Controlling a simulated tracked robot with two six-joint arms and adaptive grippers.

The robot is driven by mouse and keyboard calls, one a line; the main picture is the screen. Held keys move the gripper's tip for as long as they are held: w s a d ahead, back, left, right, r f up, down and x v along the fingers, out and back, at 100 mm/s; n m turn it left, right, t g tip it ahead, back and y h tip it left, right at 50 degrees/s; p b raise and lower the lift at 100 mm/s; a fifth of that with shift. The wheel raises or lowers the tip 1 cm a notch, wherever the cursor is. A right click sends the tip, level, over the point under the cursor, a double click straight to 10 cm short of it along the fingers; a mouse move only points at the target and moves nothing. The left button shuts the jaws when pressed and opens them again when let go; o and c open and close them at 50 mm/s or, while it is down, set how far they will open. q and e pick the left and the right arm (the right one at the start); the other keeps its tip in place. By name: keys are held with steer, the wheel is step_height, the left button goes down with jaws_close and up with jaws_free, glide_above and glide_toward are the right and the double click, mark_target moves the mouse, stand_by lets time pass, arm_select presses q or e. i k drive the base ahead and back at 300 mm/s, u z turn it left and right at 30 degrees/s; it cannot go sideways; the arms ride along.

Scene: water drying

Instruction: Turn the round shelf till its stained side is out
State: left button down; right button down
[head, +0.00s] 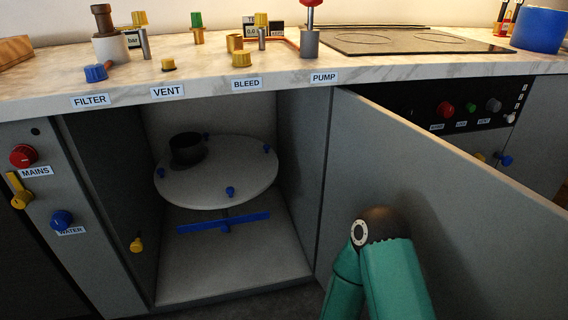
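The round shelf (235,184) is a pale disc inside the open cabinet under the counter. A blue bar (222,222) lies below the shelf, near the cabinet floor. Neither of my grippers shows; only a green arm link of mine is at the lower right, outside the cabinet.
A grey open door panel (440,165) stands right of the cabinet opening. A yellow knob (136,244) is at the opening's left. Above, the marble counter (205,76) carries several valves and a cooktop (405,41). The cabinet floor (235,265) in front is bare.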

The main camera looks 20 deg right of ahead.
mark_target(233, 169)
steer(key=u, duration=0.2)
steer(key=k, duration=0.3)
steer(key=u, duration=1)
steer(key=i, duration=0.5)
steer(key=u, duration=1.5)
steer(key=i, duration=0.15)
steer(key=z, duration=2.6)
